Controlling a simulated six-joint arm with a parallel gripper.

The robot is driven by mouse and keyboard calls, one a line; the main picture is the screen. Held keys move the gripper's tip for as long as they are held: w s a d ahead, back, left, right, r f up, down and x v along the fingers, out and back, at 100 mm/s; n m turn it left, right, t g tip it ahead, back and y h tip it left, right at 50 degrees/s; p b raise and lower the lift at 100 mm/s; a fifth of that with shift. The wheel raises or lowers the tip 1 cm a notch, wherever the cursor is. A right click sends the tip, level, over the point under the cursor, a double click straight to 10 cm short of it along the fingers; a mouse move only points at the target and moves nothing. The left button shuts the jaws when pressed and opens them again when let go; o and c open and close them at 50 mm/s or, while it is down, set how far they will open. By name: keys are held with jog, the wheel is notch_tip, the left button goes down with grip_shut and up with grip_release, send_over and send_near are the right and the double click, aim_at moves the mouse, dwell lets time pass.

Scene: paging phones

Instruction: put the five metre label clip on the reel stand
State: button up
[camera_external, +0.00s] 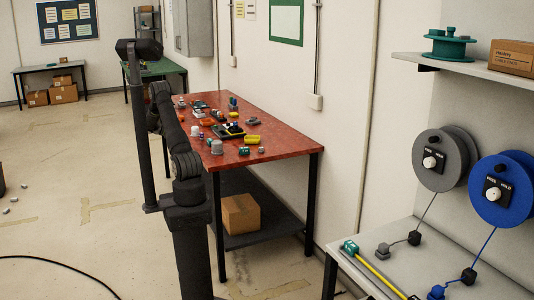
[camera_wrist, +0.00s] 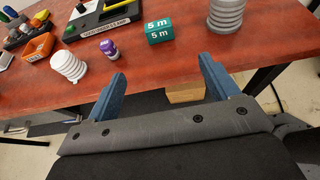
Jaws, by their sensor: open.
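The five metre label clip (camera_wrist: 159,30) is a teal block marked "5 m", on the red table near its front edge in the wrist view. A small teal block (camera_external: 243,151) in the external view looks like it. My gripper (camera_wrist: 160,85) is open and empty, with two blue fingers apart, nearer the camera than the clip and not touching it. In the external view I cannot make out my fingers. A grey reel (camera_external: 427,157) and a blue reel (camera_external: 489,193) stand at the right; a teal spool-like piece (camera_external: 448,47) is on the shelf. Which is the reel stand is unclear.
A white ribbed piece (camera_wrist: 68,65), a purple bottle (camera_wrist: 109,48) and a grey ribbed piece (camera_wrist: 225,16) stand around the clip. A dark labelled board (camera_wrist: 102,24) lies behind. A bench (camera_external: 402,256) under the reels carries cables and a yellow strip.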

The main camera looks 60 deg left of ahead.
jog(key=r, duration=0.1)
send_near(209, 140)
jog(key=x, duration=0.4)
jog(key=shift+w+r, duration=0.1)
jog(key=shift+w, duration=0.05)
jog(key=shift+x, duration=2.55)
jog(key=shift+a, duration=0.15)
jog(key=c, duration=1.1)
jog(key=r, duration=0.4)
jog(key=shift+w+d+r, duration=0.15)
jog(key=shift+d+r, duration=0.05)
jog(key=shift+d, duration=0.1)
jog(key=w+d+r, duration=0.2)
jog(key=d, duration=0.1)
jog(key=w+d+r, duration=0.2)
jog(key=d, duration=0.1)
jog(key=w+d+r, duration=0.2)
jog(key=d, duration=0.1)
jog(key=shift+w+d+r, duration=0.1)
jog(key=shift+d+r, duration=0.05)
